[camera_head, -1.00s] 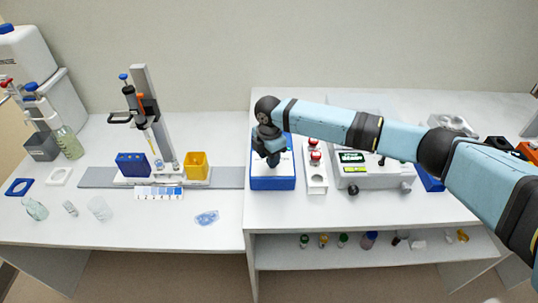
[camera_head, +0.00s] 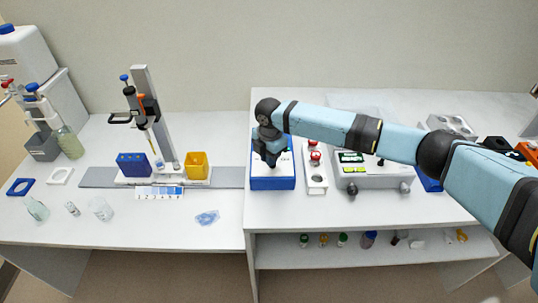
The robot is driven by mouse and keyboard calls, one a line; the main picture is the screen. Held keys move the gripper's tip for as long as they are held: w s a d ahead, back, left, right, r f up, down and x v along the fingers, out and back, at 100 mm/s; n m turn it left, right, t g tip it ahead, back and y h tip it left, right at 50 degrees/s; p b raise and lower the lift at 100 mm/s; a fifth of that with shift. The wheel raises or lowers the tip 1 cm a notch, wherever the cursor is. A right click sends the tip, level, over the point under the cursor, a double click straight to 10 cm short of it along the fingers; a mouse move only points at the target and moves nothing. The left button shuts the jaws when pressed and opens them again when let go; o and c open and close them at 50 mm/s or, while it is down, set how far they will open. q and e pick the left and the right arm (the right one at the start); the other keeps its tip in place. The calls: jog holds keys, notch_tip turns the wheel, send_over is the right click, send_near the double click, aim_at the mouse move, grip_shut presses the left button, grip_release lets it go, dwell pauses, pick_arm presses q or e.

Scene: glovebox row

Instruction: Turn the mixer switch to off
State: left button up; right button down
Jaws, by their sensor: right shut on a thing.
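The mixer appears to be the blue and white box (camera_head: 272,183) near the left edge of the right-hand table. My right gripper (camera_head: 271,160) points down over the top of this box, at its upper part. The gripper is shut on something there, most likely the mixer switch. The gripper hides the switch, so its position does not show. My right arm reaches in from the right across the table. My left gripper is not in view.
Right of the mixer stand a white rack (camera_head: 315,175) with red-capped vials and a grey device (camera_head: 370,172) with a green display. A pipette stand (camera_head: 150,120) and a yellow box (camera_head: 196,165) are on the left table. Small bottles line the lower shelf (camera_head: 380,256).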

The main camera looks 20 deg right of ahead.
jog(key=n+p, duration=0.1)
jog(key=n, duration=0.2)
jog(key=shift+s+d+r, duration=0.1)
jog(key=shift+s, duration=0.05)
jog(key=shift+s+d+n+p, duration=0.1)
jog(key=shift+n+p, duration=0.2)
jog(key=shift+n, duration=1)
jog(key=c, duration=1.2)
grip_release()
jog(key=shift+o, duration=0.2)
notch_tip(320, 180, up, 14)
jog(key=b, duration=0.1)
jog(key=shift+b, duration=0.4)
jog(key=shift+f, duration=0.2)
